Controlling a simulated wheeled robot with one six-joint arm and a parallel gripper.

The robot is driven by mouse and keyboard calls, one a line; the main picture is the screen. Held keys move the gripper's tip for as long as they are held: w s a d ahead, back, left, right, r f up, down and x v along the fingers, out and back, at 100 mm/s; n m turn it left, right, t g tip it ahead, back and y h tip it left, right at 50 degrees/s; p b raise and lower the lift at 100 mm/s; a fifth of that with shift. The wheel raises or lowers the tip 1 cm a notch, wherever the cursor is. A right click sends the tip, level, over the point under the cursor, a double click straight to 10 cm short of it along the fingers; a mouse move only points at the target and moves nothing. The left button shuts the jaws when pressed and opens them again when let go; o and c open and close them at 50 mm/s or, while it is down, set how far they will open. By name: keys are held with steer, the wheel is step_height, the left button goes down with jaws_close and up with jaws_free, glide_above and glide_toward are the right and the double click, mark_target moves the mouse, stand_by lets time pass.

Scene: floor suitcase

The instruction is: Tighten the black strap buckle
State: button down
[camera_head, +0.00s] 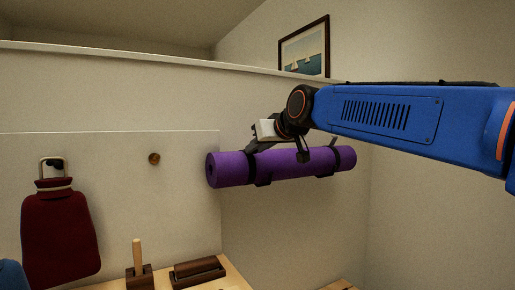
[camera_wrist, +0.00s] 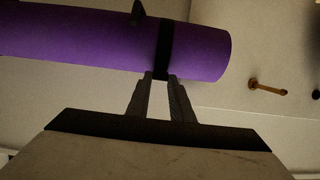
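A purple rolled mat (camera_head: 225,169) is held against the wall by two black straps. The near-left strap (camera_head: 263,172) also shows in the wrist view (camera_wrist: 164,45), close to the mat's right end there. The other strap (camera_head: 325,163) is to the right. My gripper (camera_wrist: 160,80) is right at the lower edge of the mat. Its two fingertips flank the lower end of the near-left strap, with a narrow gap between the fingers. Whether they press on the strap cannot be told. The buckle is not clearly distinguishable. In the head view my gripper (camera_head: 250,147) partly covers the mat's upper edge.
A wooden peg (camera_head: 154,158) sticks out of the wall left of the mat. A dark red bottle-shaped item (camera_head: 60,235) hangs at far left. Below is a wooden shelf (camera_head: 232,278) with dark wooden items (camera_head: 198,271). A framed picture (camera_head: 304,50) stands on the ledge above.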

steer(key=shift+s+f+t+y, duration=0.1)
steer(key=shift+f+t+y, duration=0.65)
steer(key=shift+t, duration=0.25)
steer(key=c, duration=1.6)
jaws_free()
steer(key=shift+d, duration=0.1)
steer(key=shift+o, duration=0.2)
steer(key=v, duration=1.7)
steer(key=shift+s, duration=0.15)
